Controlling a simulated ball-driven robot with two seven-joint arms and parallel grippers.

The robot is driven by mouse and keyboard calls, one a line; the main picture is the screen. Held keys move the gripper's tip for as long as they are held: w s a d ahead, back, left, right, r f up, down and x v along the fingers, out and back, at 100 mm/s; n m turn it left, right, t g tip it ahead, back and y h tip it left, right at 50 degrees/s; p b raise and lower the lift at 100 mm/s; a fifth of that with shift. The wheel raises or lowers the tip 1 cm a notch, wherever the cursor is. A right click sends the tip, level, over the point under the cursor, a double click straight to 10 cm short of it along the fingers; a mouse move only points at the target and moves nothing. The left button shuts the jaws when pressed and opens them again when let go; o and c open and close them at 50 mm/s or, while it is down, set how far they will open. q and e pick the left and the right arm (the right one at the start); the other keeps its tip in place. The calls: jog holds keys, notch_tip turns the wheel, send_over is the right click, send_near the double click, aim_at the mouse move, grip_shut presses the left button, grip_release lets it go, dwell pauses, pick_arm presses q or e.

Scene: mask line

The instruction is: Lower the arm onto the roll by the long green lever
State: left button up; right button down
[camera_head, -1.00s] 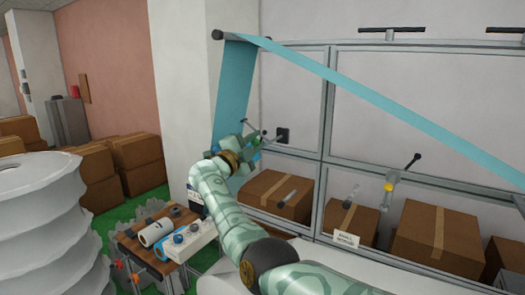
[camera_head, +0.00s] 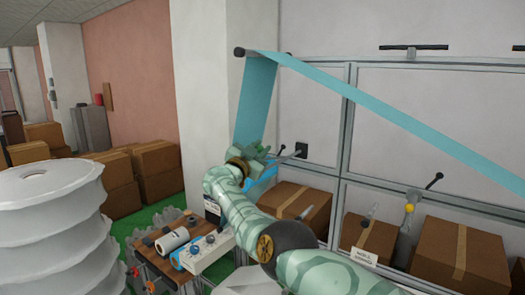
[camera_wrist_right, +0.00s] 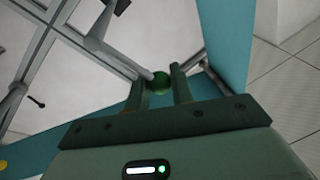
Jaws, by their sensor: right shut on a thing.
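My right gripper (camera_head: 262,160) is in front of the wall frame, beside the hanging teal sheet. In the right wrist view, its two fingers (camera_wrist_right: 160,88) are shut on a green knob (camera_wrist_right: 160,78) at the end of a grey lever (camera_wrist_right: 120,53). The lever runs from the knob toward the upper left. In the head view the gripper mostly hides the knob. The teal sheet (camera_head: 257,100) hangs from a dark roller end (camera_head: 239,51) at the top. I cannot clearly make out the roll or the arm above it. My left gripper is out of view.
A wooden bench (camera_head: 150,262) with a white roll (camera_head: 172,239) and a control box (camera_head: 203,252) stands below my right arm. Cardboard boxes (camera_head: 365,240) sit behind the frame. A teal band (camera_head: 400,120) slopes down rightward. A large white ribbed stack (camera_head: 50,225) stands left.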

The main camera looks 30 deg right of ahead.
jog(key=shift+w+n, duration=0.2)
jog(key=shift+n, duration=0.2)
jog(key=c, duration=1.3)
grip_release()
jog(key=shift+o, duration=0.2)
jog(key=shift+w, duration=0.1)
